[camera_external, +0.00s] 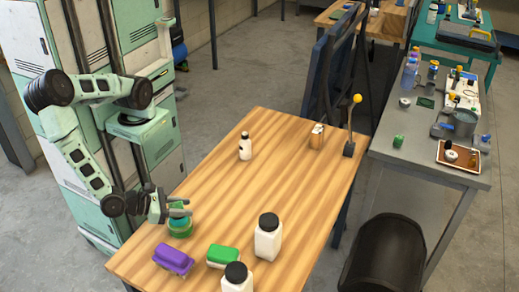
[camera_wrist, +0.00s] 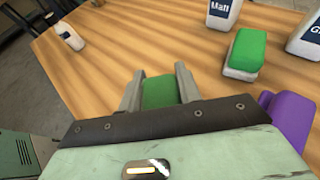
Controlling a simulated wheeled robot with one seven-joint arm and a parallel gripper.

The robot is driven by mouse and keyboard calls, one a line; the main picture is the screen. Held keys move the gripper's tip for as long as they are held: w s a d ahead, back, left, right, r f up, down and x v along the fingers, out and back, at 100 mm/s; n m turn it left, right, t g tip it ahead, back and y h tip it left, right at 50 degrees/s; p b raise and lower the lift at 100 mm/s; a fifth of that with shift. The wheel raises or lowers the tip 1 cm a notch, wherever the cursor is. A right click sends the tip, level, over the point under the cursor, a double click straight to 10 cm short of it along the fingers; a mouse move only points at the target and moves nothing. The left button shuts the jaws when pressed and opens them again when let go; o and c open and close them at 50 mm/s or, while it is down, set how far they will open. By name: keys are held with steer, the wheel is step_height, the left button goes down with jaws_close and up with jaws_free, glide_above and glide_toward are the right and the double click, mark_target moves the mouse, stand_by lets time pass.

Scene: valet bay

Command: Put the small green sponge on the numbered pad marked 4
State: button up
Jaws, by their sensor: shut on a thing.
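My gripper (camera_external: 180,207) is low over the near left part of the wooden table. In the wrist view its two fingers (camera_wrist: 160,88) are closed on the sides of a small green sponge (camera_wrist: 159,93). The green sponge also shows in the external view (camera_external: 180,224), partly covered by the fingers. I cannot tell whether it touches the table top. A larger green block with a white underside (camera_external: 222,256) lies to its right; it also shows in the wrist view (camera_wrist: 246,52). No pad with a readable 4 shows in either view.
A purple block (camera_external: 173,259) lies close by on the wooden table (camera_external: 250,190). White bottles with black caps (camera_external: 268,238) stand to the right, and a small white bottle (camera_external: 245,147) stands farther back. The table's middle is clear. A cluttered grey bench (camera_external: 430,160) stands at right.

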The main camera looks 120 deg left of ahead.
steer(key=shift+f, duration=0.1)
steer(key=o, duration=1)
steer(key=shift+c, duration=0.2)
steer(key=shift+r, duration=0.2)
steer(key=v, duration=1.2)
